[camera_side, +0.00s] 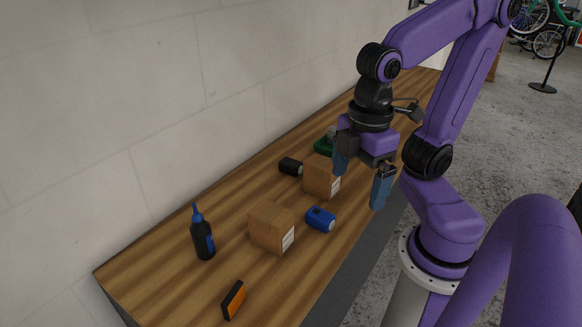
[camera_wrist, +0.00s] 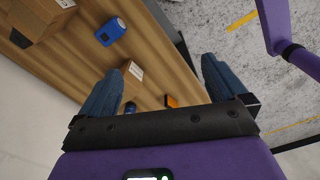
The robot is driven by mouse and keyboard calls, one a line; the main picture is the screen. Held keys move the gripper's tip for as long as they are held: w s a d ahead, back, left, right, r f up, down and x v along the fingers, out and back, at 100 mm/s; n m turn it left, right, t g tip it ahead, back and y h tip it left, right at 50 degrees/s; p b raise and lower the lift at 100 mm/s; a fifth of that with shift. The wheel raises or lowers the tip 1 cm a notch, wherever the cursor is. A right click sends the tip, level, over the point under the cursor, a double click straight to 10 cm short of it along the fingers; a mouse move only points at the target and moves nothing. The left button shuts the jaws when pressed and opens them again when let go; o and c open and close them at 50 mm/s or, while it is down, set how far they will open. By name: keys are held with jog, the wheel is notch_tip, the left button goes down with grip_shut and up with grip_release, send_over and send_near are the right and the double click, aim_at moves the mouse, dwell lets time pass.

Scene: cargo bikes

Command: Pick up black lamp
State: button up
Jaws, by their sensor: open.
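The black lamp (camera_side: 291,166) is a short dark cylinder lying on the wooden bench, on the wall side of a cardboard box (camera_side: 322,177). A dark shape beside that box at the left edge of the wrist view appears to be the same lamp (camera_wrist: 20,39), partly cut off or hidden. My gripper (camera_side: 360,185) is open and empty, with its two blue fingers apart. It is above the bench's front side, to the right of the box and apart from the lamp.
A blue lamp (camera_side: 320,219), a second box (camera_side: 272,227), a black bottle with blue cap (camera_side: 202,236) and an orange-black block (camera_side: 233,300) stand nearer. A green item (camera_side: 324,146) lies behind the first box. The wall borders the bench (camera_side: 170,275).

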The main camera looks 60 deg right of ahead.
jog(key=w+d+n+h, duration=0.35)
jog(key=w+h, duration=0.35)
jog(key=w, duration=0.7)
jog(key=w+d+n+h, duration=0.2)
jog(key=w+d+h, duration=0.4)
jog(key=w, duration=0.8)
send_near(287, 166)
jog(key=x, duration=0.6)
jog(key=shift+d+f, duration=0.1)
jog(key=shift+f, duration=0.3)
jog(key=shift+r+x, duration=0.2)
jog(key=shift+x, duration=1.1)
jog(key=shift+r+x, duration=0.15)
jog(key=shift+x, duration=1.15)
jog(key=shift+d, duration=0.15)
jog(key=c, duration=1.1)
